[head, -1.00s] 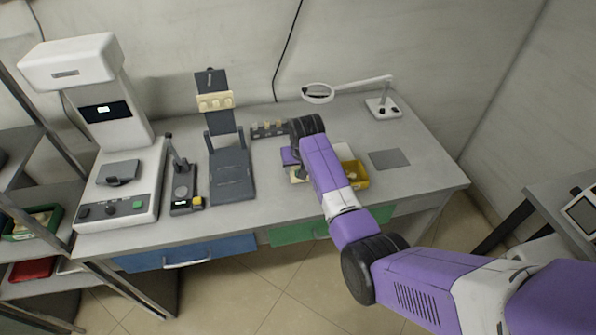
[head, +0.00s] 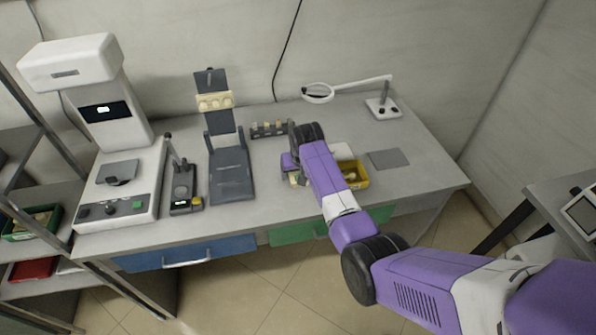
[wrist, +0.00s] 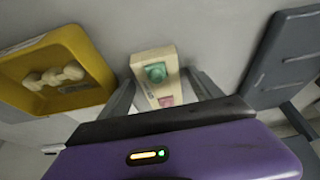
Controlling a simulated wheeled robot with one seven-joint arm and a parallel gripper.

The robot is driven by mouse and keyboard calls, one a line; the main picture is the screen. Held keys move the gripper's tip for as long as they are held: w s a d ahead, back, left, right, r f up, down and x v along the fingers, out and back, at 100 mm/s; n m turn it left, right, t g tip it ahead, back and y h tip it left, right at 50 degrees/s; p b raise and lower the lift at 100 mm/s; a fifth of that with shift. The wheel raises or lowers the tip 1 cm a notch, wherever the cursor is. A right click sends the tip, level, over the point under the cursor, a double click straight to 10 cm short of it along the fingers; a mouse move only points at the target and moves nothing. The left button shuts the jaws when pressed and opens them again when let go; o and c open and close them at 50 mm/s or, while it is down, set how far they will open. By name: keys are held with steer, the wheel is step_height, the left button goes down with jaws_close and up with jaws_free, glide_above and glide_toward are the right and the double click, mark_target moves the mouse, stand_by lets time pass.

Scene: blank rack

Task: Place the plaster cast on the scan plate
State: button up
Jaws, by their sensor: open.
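A cream block (wrist: 143,60) with a green and a pink piece on its face, perhaps the plaster cast, lies on the bench. In the wrist view it shows between the fingers of my gripper (wrist: 161,80), which is open; I cannot tell whether they touch it. In the head view my gripper (head: 294,170) is low over the bench, and my arm hides most of the block. A dark grey plate (head: 118,170), which looks like the scan plate, sits bare on the base of the white scanner at the left.
A yellow tray (wrist: 98,50) with white knobbly pieces (wrist: 55,76) stands beside the block. A dark stand (head: 232,178) and a small device (head: 185,190) stand between my gripper and the scanner. A small rack (head: 270,129), flat grey pad (head: 389,159) and magnifier lamp (head: 318,92) are also there.

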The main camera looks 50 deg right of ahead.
steer(key=v, duration=1.2)
steer(key=shift+r, duration=0.2)
